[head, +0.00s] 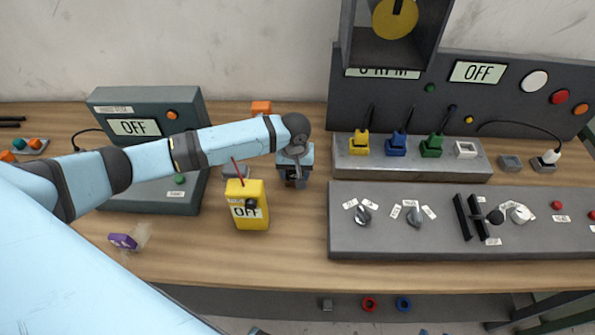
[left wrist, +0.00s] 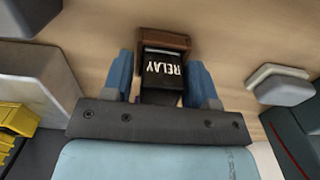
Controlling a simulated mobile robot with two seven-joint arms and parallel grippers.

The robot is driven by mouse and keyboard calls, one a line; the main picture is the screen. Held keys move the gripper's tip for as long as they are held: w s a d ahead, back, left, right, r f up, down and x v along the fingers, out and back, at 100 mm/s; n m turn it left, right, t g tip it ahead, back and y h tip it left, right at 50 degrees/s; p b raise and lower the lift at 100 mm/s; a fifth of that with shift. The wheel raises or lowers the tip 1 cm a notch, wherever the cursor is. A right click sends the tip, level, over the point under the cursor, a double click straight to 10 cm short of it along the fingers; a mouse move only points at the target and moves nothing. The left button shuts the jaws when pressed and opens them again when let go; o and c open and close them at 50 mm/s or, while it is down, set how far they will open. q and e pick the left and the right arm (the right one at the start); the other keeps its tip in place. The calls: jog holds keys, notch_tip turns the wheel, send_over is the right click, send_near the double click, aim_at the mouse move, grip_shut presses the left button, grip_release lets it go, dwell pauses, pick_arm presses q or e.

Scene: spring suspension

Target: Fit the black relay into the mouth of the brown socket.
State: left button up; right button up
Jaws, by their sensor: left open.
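In the left wrist view the black relay (left wrist: 162,78), with white RELAY lettering, stands between my blue fingers. Its far end is at the brown socket (left wrist: 178,38), which shows beyond and around it; how deep it sits in the mouth cannot be told. My left gripper (left wrist: 162,82) is open, with a finger on each side of the relay. In the head view my left gripper (head: 294,178) points down at the table just right of the yellow meter, and it mostly hides the relay and socket. My right gripper is not in view.
A yellow handheld meter (head: 249,205) reading OFF stands close by on the left. A grey steel block (head: 405,168) with coloured plugs and a grey control panel (head: 440,242) are to the right. A purple piece (head: 123,241) lies at the left front. The table front is mostly clear.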

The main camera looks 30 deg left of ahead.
pick_arm(q)
notch_tip(320, 180, up, 12)
jog(key=shift+r, duration=0.15)
dwell(0.7)
